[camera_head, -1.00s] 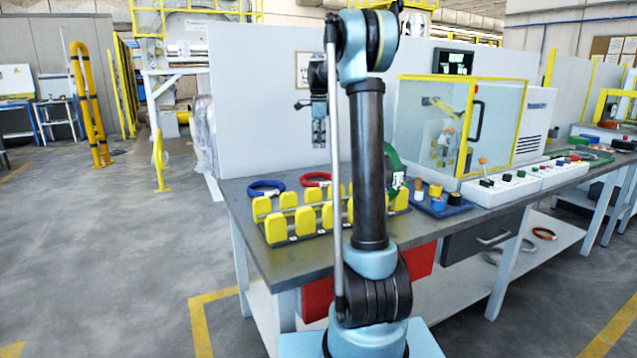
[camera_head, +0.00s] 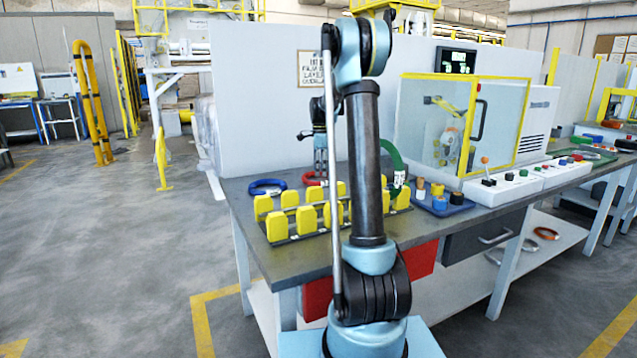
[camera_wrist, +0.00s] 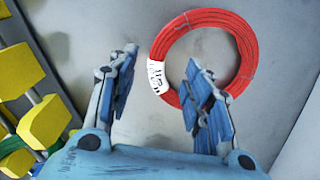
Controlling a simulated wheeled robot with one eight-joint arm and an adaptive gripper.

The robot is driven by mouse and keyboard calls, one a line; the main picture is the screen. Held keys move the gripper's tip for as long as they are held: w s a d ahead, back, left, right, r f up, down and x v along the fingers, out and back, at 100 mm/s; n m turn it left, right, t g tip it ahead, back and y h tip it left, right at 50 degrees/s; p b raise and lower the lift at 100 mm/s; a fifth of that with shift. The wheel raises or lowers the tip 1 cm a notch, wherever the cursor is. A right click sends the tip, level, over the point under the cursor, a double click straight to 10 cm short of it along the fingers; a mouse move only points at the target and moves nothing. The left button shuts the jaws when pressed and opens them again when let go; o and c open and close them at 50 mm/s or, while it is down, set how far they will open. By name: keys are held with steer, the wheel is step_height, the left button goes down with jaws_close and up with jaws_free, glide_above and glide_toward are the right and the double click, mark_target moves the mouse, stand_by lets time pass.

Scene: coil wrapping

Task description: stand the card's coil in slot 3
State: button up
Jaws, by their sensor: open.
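A red coil (camera_wrist: 240,42) with a white printed tag (camera_wrist: 155,77) lies flat on the grey bench. It also shows in the head view (camera_head: 307,183), partly hidden by my gripper (camera_head: 320,168). In the wrist view my gripper (camera_wrist: 160,68) is open and empty, with the tagged left side of the coil between its fingers. A blue coil (camera_head: 267,191) lies to the left. A green coil (camera_head: 394,156) stands upright at the rack's right end, partly behind my arm. The rack (camera_head: 285,241) has yellow rounded blocks in two rows. Slot numbers are not readable.
A framed card (camera_head: 311,68) hangs on the white partition; its text is too blurred to read surely. A blue tray (camera_head: 455,209) with small spools and a control box (camera_head: 510,185) stand right of the rack. Bench space around the red coil is clear.

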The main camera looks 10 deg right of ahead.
steer(key=shift+f, duration=2.55)
jaws_close()
